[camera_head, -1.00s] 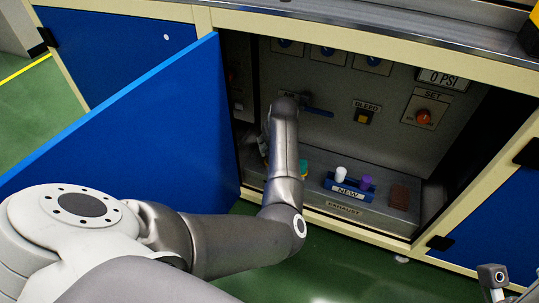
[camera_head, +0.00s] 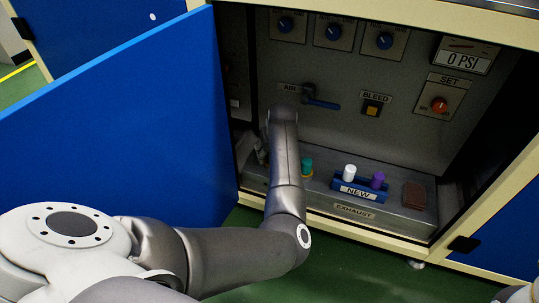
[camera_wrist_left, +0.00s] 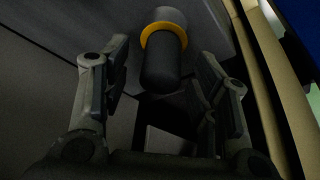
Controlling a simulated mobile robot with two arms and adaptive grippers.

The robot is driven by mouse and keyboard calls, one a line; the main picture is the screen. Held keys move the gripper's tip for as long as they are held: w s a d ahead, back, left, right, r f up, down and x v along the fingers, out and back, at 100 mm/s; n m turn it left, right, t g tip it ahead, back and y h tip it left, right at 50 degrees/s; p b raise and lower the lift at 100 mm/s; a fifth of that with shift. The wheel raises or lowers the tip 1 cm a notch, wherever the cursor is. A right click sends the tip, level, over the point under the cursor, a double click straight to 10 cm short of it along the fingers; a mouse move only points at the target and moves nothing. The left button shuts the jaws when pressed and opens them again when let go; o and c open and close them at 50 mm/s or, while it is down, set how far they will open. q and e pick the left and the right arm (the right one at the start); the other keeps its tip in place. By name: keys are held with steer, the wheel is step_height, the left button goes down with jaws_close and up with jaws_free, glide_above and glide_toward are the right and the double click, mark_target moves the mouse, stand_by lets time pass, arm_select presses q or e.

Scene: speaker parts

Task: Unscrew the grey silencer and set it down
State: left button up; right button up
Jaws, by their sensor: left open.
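The grey silencer (camera_wrist_left: 162,62), a dark cylinder with a yellow ring round it, shows in the left wrist view. It stands out between the two spread fingers of my left gripper (camera_wrist_left: 164,80), with gaps visible on both sides. My left gripper (camera_head: 263,152) is open inside the cabinet, mostly hidden behind my own forearm in the head view. I cannot make out the grey silencer in the head view. My right gripper cannot be made out.
A teal part (camera_head: 306,167) stands on the exhaust block (camera_head: 300,197). A blue holder (camera_head: 357,191) marked NEW carries a white part (camera_head: 349,172) and a purple part (camera_head: 377,180). A brown block (camera_head: 414,195) is right. The open blue door (camera_head: 120,130) flanks my left arm.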

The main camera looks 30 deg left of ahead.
stand_by(0.3)
arm_select(q)
steer(key=c, duration=1.1)
steer(key=n+g, duration=0.1)
steer(key=n, duration=0.2)
steer(key=n+g+y, duration=0.1)
steer(key=n, duration=0.2)
steer(key=shift+w, duration=0.1)
steer(key=n+g, duration=0.1)
steer(key=n, duration=0.2)
steer(key=n+g, duration=0.1)
steer(key=n, duration=0.2)
steer(key=shift+h, duration=0.3)
steer(key=o, duration=0.8)
steer(key=shift+g, duration=0.3)
steer(key=shift+c, duration=0.2)
steer(key=m+t, duration=0.2)
steer(key=m, duration=0.4)
steer(key=m+t, duration=0.1)
steer(key=m, duration=0.2)
steer(key=m+t, duration=0.1)
steer(key=m, duration=0.2)
steer(key=shift+t, duration=0.3)
